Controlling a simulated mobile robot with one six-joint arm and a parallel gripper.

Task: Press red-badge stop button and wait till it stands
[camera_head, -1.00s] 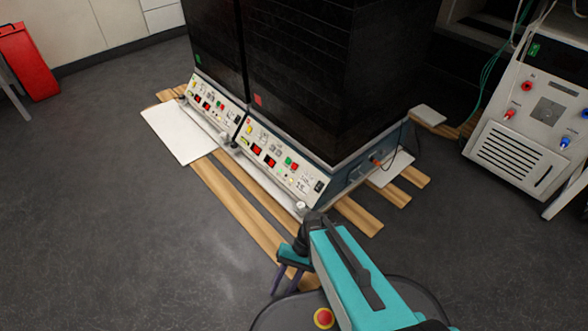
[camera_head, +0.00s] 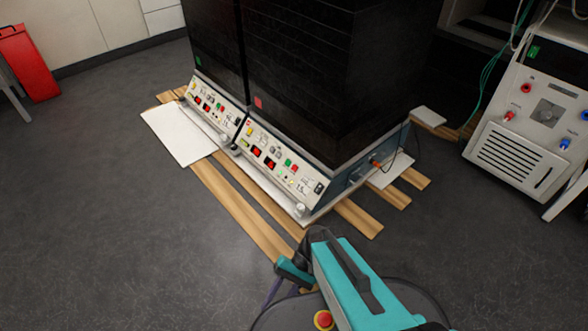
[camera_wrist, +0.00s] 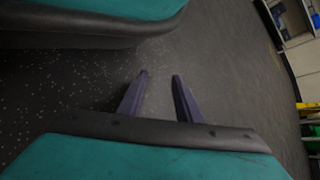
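Two dark shaker units stand side by side on wooden slats. The right unit (camera_head: 315,90) carries a red badge (camera_head: 259,103), and the left one carries a green badge (camera_head: 198,60). The red-badge unit has a sloped panel (camera_head: 275,163) with red displays, a red and a green button and small knobs. A red button (camera_head: 295,168) sits right of the displays, beside a green one (camera_head: 288,162). My gripper shows in the wrist view with its two dark fingers (camera_wrist: 160,85) apart and nothing between them. It is over the floor, well in front of the panel and not touching it.
A white board (camera_head: 180,135) lies at the left unit's front. Wooden slats (camera_head: 240,210) stick out under the units. A beige device (camera_head: 525,120) with hoses stands at right, and a red case (camera_head: 28,62) at far left. The floor at left is open.

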